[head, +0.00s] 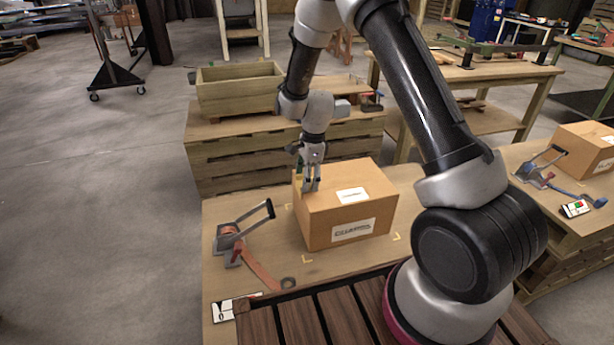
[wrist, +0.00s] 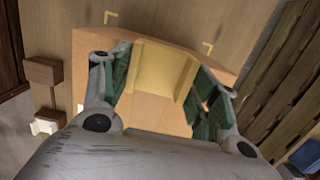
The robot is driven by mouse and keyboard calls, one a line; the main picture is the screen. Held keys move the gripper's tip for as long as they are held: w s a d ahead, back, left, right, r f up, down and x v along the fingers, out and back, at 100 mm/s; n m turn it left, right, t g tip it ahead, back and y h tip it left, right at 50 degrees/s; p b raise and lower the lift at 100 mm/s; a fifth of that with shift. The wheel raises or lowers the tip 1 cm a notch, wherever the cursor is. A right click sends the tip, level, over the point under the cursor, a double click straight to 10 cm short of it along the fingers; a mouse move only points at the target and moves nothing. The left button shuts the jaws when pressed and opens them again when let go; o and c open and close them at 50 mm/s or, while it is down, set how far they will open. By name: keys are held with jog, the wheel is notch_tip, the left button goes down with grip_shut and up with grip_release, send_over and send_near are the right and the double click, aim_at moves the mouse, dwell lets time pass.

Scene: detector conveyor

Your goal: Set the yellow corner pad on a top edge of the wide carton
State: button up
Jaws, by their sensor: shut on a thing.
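The wide carton (head: 375,188) is a closed brown box with white labels on its top and front side, standing on the near table. My gripper (head: 311,188) points down at the carton's left top edge. In the wrist view, my gripper (wrist: 160,80) is shut on the yellow corner pad (wrist: 155,72), with green-lined fingers on both sides of it. The pad's two faces and fold show between the fingers. The carton (wrist: 85,50) lies behind the pad in that view. In the head view the pad is mostly hidden by the fingers. I cannot tell whether it touches the carton.
Yellow corner marks (head: 307,258) lie on the table. A wooden planter box (head: 240,87) stands behind. Another carton (head: 585,148) is at right.

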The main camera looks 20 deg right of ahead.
jog(key=shift+f, duration=0.5)
jog(key=o, duration=1.1)
jog(key=shift+f, duration=0.1)
jog(key=r, duration=0.4)
jog(key=d+r, duration=0.1)
jog(key=r, duration=0.7)
jog(key=shift+d, duration=0.25)
